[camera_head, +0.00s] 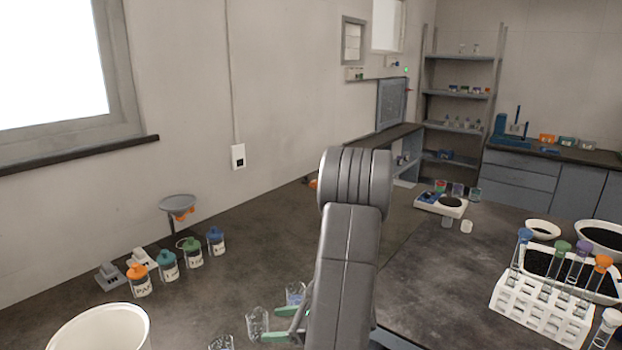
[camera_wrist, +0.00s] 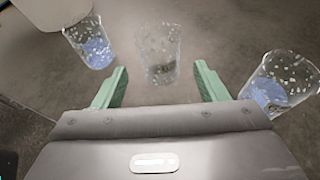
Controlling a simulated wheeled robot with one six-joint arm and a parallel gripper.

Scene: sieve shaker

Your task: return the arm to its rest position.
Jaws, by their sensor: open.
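My gripper (camera_wrist: 160,88) shows in the wrist view with two green fingers spread wide apart. A clear beaker (camera_wrist: 158,55) with a little dark content stands beyond and between the fingertips; I cannot tell whether the fingers overlap it in depth. In the head view my grey arm stands up in the lower middle and hides most of the gripper (camera_head: 288,338). Only part of the green fingers shows at its left, close to clear beakers (camera_head: 257,321).
Beakers with blue content stand left (camera_wrist: 92,45) and right (camera_wrist: 280,85) of my gripper. A white bucket (camera_head: 103,330) and several labelled jars (camera_head: 167,266) are at left. A test tube rack (camera_head: 540,308) stands on the right bench. Bare dark counter (camera_head: 250,230) lies behind the beakers.

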